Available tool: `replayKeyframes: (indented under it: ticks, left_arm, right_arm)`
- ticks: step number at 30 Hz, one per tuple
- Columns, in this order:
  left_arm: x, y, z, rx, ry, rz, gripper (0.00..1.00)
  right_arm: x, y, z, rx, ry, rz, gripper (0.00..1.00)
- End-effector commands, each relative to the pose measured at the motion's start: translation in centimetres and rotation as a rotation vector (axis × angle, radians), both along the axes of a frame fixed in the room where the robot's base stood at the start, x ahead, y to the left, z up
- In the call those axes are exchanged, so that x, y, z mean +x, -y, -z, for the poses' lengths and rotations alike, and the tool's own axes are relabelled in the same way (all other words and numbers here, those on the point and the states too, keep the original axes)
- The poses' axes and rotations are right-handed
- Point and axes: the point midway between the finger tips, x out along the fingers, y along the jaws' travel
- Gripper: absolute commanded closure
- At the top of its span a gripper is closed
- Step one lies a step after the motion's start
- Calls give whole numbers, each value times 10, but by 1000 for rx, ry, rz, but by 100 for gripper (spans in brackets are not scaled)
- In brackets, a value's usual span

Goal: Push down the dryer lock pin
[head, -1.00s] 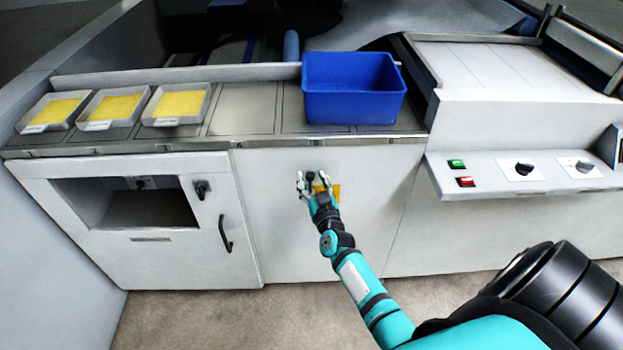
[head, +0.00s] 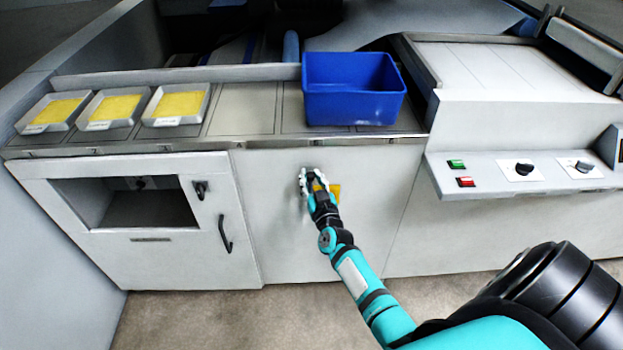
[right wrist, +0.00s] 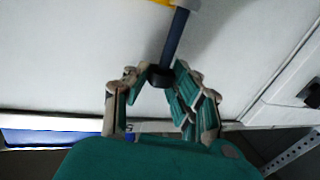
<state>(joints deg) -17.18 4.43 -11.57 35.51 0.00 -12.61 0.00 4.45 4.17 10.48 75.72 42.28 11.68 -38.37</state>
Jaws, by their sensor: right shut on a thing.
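A dark pin with a black knob (right wrist: 160,77) projects from the white front panel in the right wrist view. A yellow plate (right wrist: 160,2) shows at the pin's far end at the picture's top edge. In the head view the yellow plate (head: 335,191) is partly hidden behind my gripper, and the knob is mostly hidden. My right gripper (head: 311,174) is at the panel below the blue bin. In the right wrist view its fingers (right wrist: 155,78) are shut on the knob from both sides. My left gripper is not in view.
A blue bin (head: 355,108) stands on the counter above. Several trays with yellow sheets (head: 114,106) lie at the left. The left cabinet has a black latch (head: 200,190) and handle (head: 226,234). A control shelf (head: 440,187) juts out at right.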

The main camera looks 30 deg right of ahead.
Motion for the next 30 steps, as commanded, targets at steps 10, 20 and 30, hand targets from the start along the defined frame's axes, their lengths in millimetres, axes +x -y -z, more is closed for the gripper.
replayKeyframes:
  ticks: [10, 20, 30]
  left_arm:
    - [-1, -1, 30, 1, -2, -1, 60]
    - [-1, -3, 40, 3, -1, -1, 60]
    - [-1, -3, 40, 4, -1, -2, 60]
  right_arm:
    - [0, 0, 40, 0, -2, 0, 100]
    - [0, -1, 58, 1, -4, -1, 100]
    - [-1, -1, 59, 2, -6, -2, 57]
